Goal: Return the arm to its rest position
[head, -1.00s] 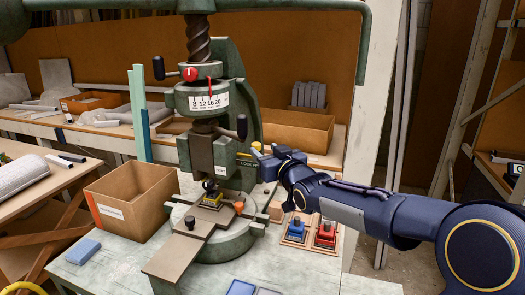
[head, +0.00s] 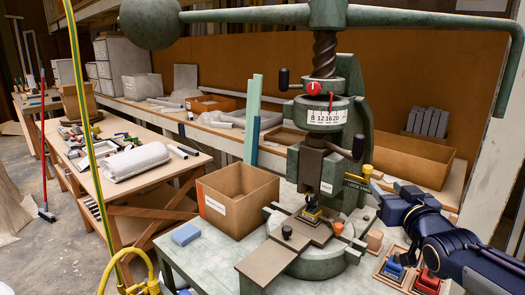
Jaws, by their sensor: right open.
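My right arm comes in at the lower right edge. Its dark blue right gripper (head: 388,196) is open, just right of the green fly press (head: 360,110). I see nothing held in it; the space between its fingers is hard to make out. The press has a dial collar (head: 325,113) and a lever bar with a ball weight (head: 150,20) across the top. A small yellow and dark piece (head: 312,212) sits under the ram. My left gripper is not in view.
Red (head: 429,280) and blue (head: 393,268) pieces sit in wooden holders below my right arm. A side bench (head: 130,195) and open floor lie at left.

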